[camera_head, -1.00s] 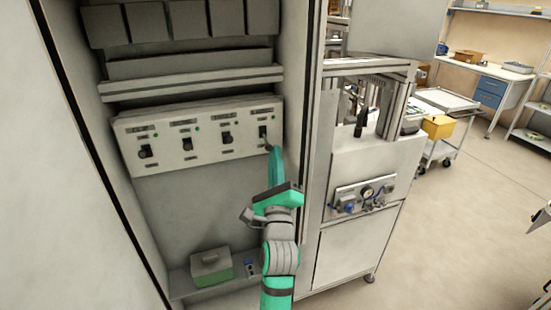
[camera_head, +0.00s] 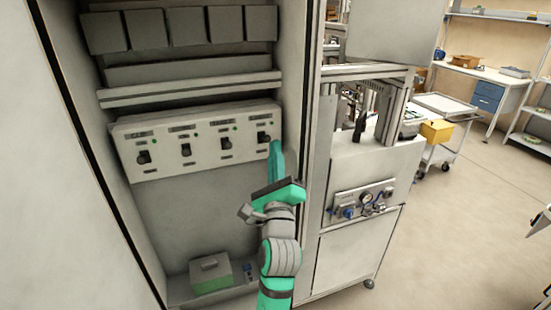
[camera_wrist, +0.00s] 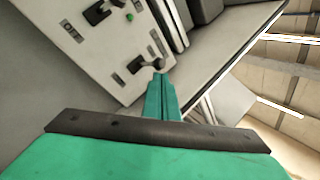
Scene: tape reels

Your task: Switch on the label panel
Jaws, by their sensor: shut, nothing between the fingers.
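A pale switch panel (camera_head: 160,165) with several dark switches in a row is mounted inside the open cabinet. Its labels are too small to read, so I cannot tell which is the label panel's. The rightmost switch (camera_head: 263,138) is beside my gripper (camera_head: 276,146), which is shut and empty at the panel's right end. In the wrist view my closed fingertips (camera_wrist: 160,78) are right by that switch's dark lever (camera_wrist: 138,65); I cannot tell whether they touch. The neighbouring switch (camera_wrist: 97,12) has a small green light (camera_wrist: 130,17) beside it.
The cabinet's right frame (camera_head: 308,150) stands close to the right of my gripper. A shelf rail (camera_head: 190,90) runs above the panel. A green-and-grey box (camera_head: 210,275) sits on the cabinet floor. A machine with a gauge (camera_head: 367,195) stands to the right.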

